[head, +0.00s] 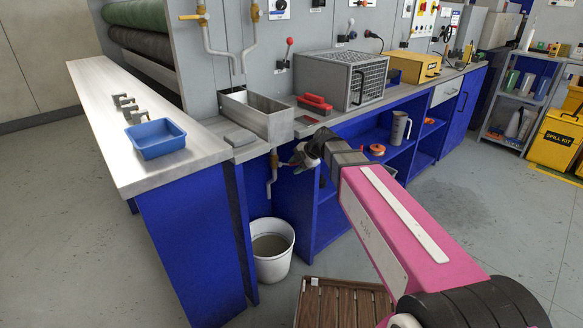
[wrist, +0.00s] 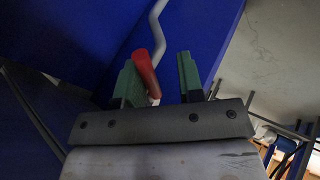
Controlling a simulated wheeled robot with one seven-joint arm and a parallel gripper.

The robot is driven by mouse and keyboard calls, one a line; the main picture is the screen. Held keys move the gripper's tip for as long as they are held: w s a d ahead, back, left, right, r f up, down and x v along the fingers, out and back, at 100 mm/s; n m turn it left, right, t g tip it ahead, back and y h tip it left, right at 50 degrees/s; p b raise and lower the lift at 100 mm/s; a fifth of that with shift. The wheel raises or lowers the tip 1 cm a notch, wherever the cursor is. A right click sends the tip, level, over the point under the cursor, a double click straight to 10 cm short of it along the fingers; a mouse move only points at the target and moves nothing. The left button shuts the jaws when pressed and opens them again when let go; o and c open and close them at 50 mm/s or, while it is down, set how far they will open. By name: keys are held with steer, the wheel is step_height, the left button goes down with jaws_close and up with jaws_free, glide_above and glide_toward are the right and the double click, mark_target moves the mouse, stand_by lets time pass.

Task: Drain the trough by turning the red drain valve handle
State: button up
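The red drain valve handle (wrist: 147,73) shows in the wrist view between the two green fingers of my gripper (wrist: 160,78). It lies close against the left finger, with a clear gap to the right finger. I cannot tell whether it touches the left finger. My gripper is open. In the head view my gripper (head: 291,160) is beside the drain pipe (head: 271,180), below the metal trough (head: 257,115); the red handle is not visible there. A brass valve part (head: 274,158) shows on the pipe.
A white bucket (head: 273,268) stands on the floor below the pipe. Blue cabinet panels (head: 191,235) flank the space on the left. A blue tray (head: 156,138) sits on the counter. A slatted wooden pallet (head: 340,303) lies on the floor in front.

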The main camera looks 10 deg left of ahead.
steer(key=o, duration=0.5)
steer(key=d, duration=0.2)
steer(key=s+d, duration=0.1)
steer(key=d, duration=0.1)
steer(key=shift+s+f, duration=0.1)
steer(key=shift+s, duration=0.1)
steer(key=shift+c, duration=0.2)
steer(key=d, duration=0.3)
steer(key=s+d, duration=0.1)
steer(key=d, duration=0.2)
steer(key=shift+s+d, duration=0.1)
steer(key=shift+d, duration=0.1)
steer(key=c, duration=0.5)
steer(key=shift+o, duration=0.2)
